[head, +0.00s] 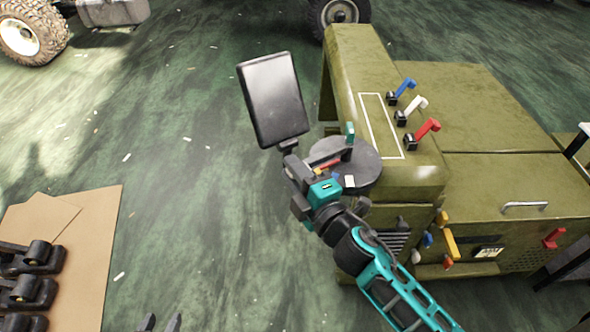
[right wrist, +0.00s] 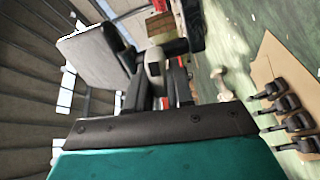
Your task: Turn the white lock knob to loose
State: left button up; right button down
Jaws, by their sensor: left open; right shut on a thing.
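A dark rectangular panel (head: 272,98) stands up on a short black joint left of the olive machine; it also shows in the right wrist view (right wrist: 92,55). My right gripper (head: 298,178) is at this joint, just below the panel. In the right wrist view its two dark fingers (right wrist: 154,88) close around the off-white lock knob (right wrist: 154,62). The knob is hidden in the head view, and its turn position cannot be read. My left gripper (head: 160,323) is open and empty at the bottom edge, with only its dark fingertips showing.
The olive machine (head: 480,110) carries blue (head: 405,87), white (head: 416,104) and red (head: 428,129) levers. A grey round plate (head: 362,163) is close behind my right gripper. Cardboard (head: 95,235) with several black parts lies at left. The green floor between is mostly clear.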

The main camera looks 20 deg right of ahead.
jog(key=shift+f+n, duration=0.1)
jog(key=shift+n, duration=0.8)
jog(key=c, duration=1.1)
grip_release()
jog(key=shift+s, duration=0.15)
jog(key=shift+b+v, duration=1.4)
jog(key=shift+v, duration=4.95)
